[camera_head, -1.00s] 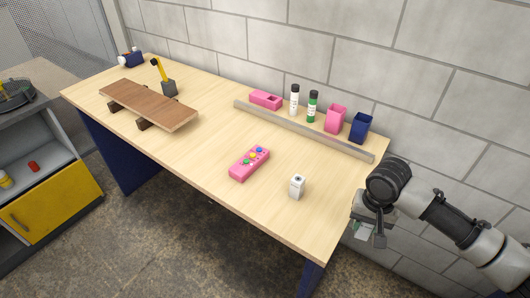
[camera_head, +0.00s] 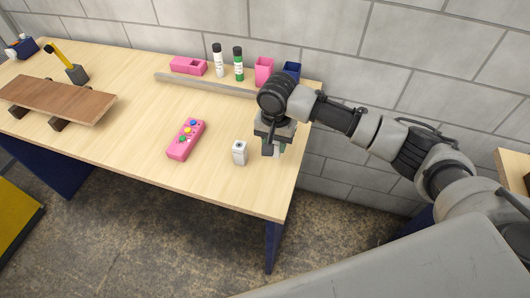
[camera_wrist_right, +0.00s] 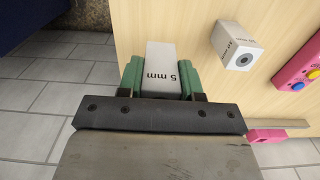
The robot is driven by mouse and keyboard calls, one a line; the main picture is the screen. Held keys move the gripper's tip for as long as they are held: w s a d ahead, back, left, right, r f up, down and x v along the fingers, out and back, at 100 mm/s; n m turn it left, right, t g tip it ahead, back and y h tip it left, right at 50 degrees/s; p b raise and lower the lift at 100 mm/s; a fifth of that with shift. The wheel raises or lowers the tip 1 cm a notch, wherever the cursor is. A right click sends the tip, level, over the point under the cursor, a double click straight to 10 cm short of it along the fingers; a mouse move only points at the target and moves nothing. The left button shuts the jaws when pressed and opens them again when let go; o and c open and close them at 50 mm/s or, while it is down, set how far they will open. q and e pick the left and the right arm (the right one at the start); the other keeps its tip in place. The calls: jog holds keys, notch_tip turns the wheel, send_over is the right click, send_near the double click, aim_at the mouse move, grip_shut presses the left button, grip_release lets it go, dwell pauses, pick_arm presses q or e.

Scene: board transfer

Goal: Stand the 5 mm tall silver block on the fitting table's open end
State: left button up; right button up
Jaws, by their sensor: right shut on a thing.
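The silver block marked "5 mm" (camera_wrist_right: 161,68) is between the green-padded fingers of my right gripper (camera_wrist_right: 160,85) in the right wrist view. In the head view my right gripper (camera_head: 272,150) points down over the right end of the fitting table (camera_head: 205,195), and the block is mostly hidden by it. I cannot tell whether the block touches the tabletop. A second silver block (camera_head: 239,153) stands on the table just left of the gripper; it also shows in the right wrist view (camera_wrist_right: 232,43). My left gripper is not in view.
A pink box with coloured buttons (camera_head: 186,140) lies left of the second block. A grey rail (camera_head: 205,86) runs along the back, with bottles and pink and blue cups behind it. A brown board (camera_head: 60,98) rests on supports at the left. The front middle is clear.

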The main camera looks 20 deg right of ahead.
jog(key=shift+s+a+f, duration=0.1)
jog(key=shift+a+f, duration=0.2)
jog(key=shift+a, duration=0.25)
jog(key=shift+a+f, duration=0.3)
jog(key=shift+a, duration=0.25)
jog(key=shift+a+f, duration=0.1)
jog(key=shift+f, duration=0.1)
jog(key=shift+f+p, duration=0.5)
jog(key=shift+f, duration=1.4)
jog(key=shift+s+f, duration=0.1)
jog(key=o, duration=1)
notch_tip(320, 180, up, 12)
jog(key=shift+r+b, duration=0.1)
jog(key=shift+b, duration=0.85)
